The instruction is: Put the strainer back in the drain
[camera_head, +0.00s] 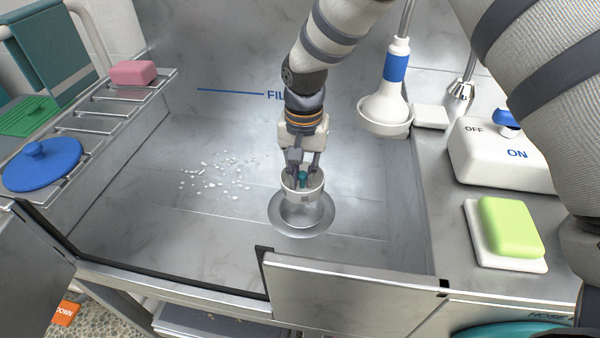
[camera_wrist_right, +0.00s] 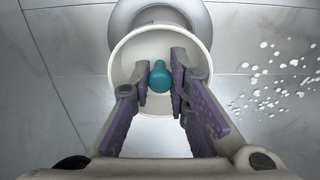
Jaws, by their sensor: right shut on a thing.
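The strainer (camera_head: 303,190) is a white cup with a teal knob in its middle; the cup also shows in the right wrist view (camera_wrist_right: 125,62). My right gripper (camera_head: 302,178) points down and is shut on the teal knob (camera_wrist_right: 160,76), with a finger on either side. The drain (camera_head: 300,226) is a round metal ring with a recess in the tub floor. The strainer is over the drain's far part, apparently held above it, and hides some of the opening. In the wrist view the drain's ring (camera_wrist_right: 193,12) shows beyond the cup. My left gripper is not in view.
White bits (camera_head: 215,175) lie on the tub floor left of the drain. A shower head (camera_head: 385,115) stands at the back right. A green sponge (camera_head: 510,226) lies on the right ledge. A low front panel (camera_head: 345,295) borders the tub. A rack (camera_head: 85,122) runs along the left.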

